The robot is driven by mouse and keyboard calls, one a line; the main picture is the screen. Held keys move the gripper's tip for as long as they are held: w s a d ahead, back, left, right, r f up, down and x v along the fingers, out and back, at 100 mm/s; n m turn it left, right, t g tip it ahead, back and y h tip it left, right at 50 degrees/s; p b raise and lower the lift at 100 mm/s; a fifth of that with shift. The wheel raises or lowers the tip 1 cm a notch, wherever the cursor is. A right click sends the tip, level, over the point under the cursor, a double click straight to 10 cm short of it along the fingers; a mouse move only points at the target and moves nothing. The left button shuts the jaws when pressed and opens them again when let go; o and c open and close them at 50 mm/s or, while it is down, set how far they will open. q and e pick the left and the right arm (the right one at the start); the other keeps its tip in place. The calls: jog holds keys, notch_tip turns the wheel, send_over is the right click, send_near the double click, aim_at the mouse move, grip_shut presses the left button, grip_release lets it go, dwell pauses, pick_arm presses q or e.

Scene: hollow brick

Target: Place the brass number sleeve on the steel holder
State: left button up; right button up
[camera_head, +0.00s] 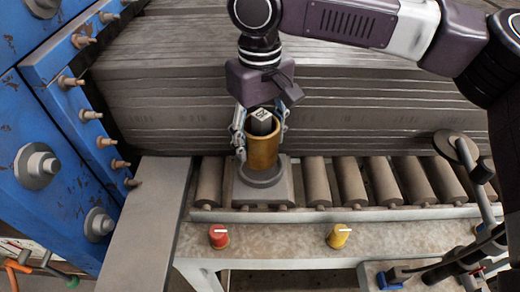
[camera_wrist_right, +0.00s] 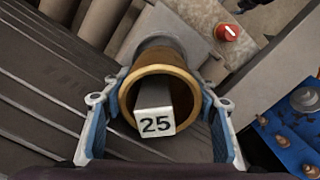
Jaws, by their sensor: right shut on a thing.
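The brass sleeve (camera_head: 263,150) is upright between the fingers of my right gripper (camera_head: 261,128), which is shut on it. In the right wrist view the sleeve's round rim (camera_wrist_right: 128,88) sits between the two blue-sided fingers. A grey steel post of the holder (camera_head: 261,122) stands inside the sleeve, and its white top marked 25 (camera_wrist_right: 155,122) shows at the sleeve's mouth. The holder's dark round foot (camera_head: 262,177) is just below the sleeve on a square plate. I cannot tell whether the sleeve touches the foot. My left gripper is not in view.
A roller conveyor (camera_head: 350,181) runs along the front of stacked grey slabs (camera_head: 390,110). A blue machine panel with bolts (camera_head: 45,160) stands at left. A red knob (camera_head: 218,236) and yellow knob (camera_head: 339,236) are on the front bench. A dark jointed stand is at right.

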aim_at(260, 115)
jog(key=shift+f+p, duration=0.4)
jog(key=shift+f, duration=1.7)
jog(key=o, duration=1.6)
jog(key=shift+f, duration=0.15)
notch_tip(260, 115, up, 12)
jog(key=shift+r+b, duration=0.15)
jog(key=shift+b, duration=0.8)
